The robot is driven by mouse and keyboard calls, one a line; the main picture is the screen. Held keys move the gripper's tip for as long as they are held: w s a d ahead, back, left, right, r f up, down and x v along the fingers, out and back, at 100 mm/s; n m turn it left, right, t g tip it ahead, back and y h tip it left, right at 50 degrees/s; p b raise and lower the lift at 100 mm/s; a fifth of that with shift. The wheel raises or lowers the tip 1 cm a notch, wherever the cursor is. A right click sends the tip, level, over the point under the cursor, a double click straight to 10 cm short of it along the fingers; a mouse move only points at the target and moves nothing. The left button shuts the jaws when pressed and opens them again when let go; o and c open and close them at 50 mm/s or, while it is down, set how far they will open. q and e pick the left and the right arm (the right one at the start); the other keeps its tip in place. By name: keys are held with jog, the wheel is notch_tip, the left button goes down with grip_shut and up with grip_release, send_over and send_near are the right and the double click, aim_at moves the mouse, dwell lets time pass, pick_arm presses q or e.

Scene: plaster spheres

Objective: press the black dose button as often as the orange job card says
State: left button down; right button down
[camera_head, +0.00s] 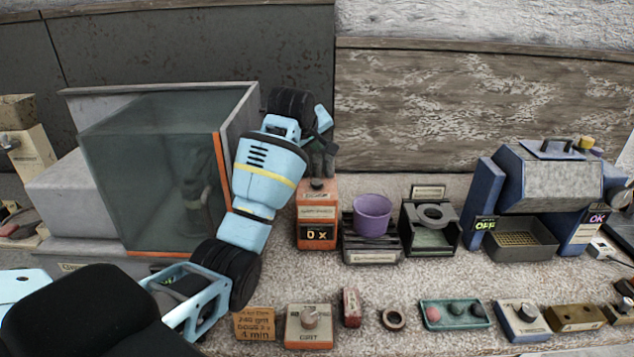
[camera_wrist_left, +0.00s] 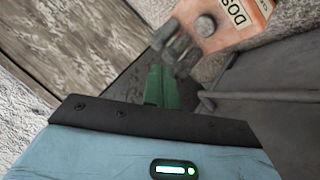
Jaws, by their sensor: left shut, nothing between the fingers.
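The orange dose box (camera_head: 317,213) stands on the bench near the middle of the head view, and its display reads "0 x". Its round button (camera_head: 317,184) is on top, and it also shows in the left wrist view (camera_wrist_left: 206,25). My left gripper (camera_head: 321,172) is shut and empty, pointing down just over the button. In the left wrist view its fingertips (camera_wrist_left: 176,50) appear close beside the button; I cannot tell whether they touch. The orange job card (camera_head: 255,324) lies at the front. It mentions grit, dose and 4 min; its dose count is too small to read surely.
A glass-fronted cabinet (camera_head: 150,170) stands left of my arm. A purple cup (camera_head: 372,215) on a stand is right of the dose box, with a black holder (camera_head: 431,226) beyond. A blue machine (camera_head: 545,185) is at right. A grit knob box (camera_head: 309,326) and a green tray (camera_head: 455,314) stand in front.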

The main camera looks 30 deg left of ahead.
aim_at(316, 184)
pick_arm(q)
jog(key=shift+f, duration=3.75)
jog(key=shift+f, duration=1.05)
jog(key=shift+r, duration=1)
jog(key=shift+r, duration=2.55)
